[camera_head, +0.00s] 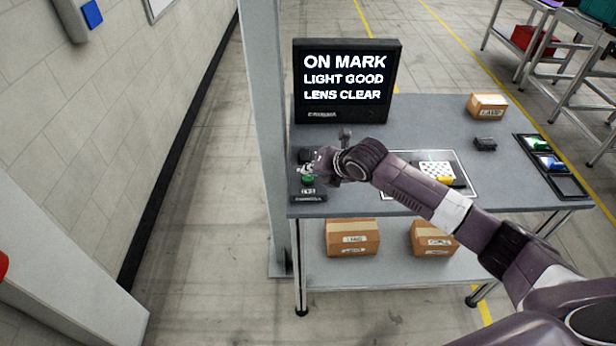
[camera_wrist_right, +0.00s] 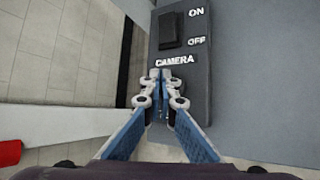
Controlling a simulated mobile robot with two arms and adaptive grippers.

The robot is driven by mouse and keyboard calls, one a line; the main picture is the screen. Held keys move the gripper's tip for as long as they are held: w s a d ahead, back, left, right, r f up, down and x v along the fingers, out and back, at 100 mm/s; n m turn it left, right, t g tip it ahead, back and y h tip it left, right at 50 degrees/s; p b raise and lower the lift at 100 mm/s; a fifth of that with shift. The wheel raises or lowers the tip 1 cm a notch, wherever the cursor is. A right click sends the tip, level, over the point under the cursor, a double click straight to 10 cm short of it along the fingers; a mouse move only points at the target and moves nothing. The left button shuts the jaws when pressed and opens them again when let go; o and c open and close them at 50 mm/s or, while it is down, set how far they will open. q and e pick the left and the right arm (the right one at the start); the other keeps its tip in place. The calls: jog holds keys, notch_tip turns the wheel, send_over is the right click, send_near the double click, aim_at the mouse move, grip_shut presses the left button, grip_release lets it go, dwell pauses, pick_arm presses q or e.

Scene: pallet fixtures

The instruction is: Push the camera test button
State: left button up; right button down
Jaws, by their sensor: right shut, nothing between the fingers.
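The control box (camera_head: 309,196) sits at the left end of the table, with a green round button (camera_head: 308,180) on it. In the right wrist view the dark box (camera_wrist_right: 199,75) shows a black rocker switch (camera_wrist_right: 170,30) marked ON and OFF, above the word CAMERA. My right gripper (camera_head: 316,167) is over the box, close to the button. In the wrist view its shut, empty fingertips (camera_wrist_right: 161,76) are just below the word CAMERA and cover part of the box. I cannot tell whether they touch it. The button does not show there. My left gripper is out of view.
The monitor (camera_head: 345,110) behind the box reads ON MARK, LIGHT GOOD, LENS CLEAR. A pale post (camera_head: 262,120) stands at the table's left edge. A framed plate (camera_head: 462,188), a carton (camera_head: 487,106) and a parts tray (camera_head: 566,188) lie to the right.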

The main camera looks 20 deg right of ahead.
aim_at(310, 178)
jog(key=shift+f+b, duration=0.3)
jog(key=shift+f, duration=0.25)
dwell(0.5)
dwell(0.4)
jog(key=shift+r+p, duration=0.9)
jog(key=shift+r, duration=0.05)
jog(key=shift+r, duration=0.15)
notch_tip(310, 178, up, 5)
jog(key=p, duration=0.4)
jog(key=shift+p, duration=0.35)
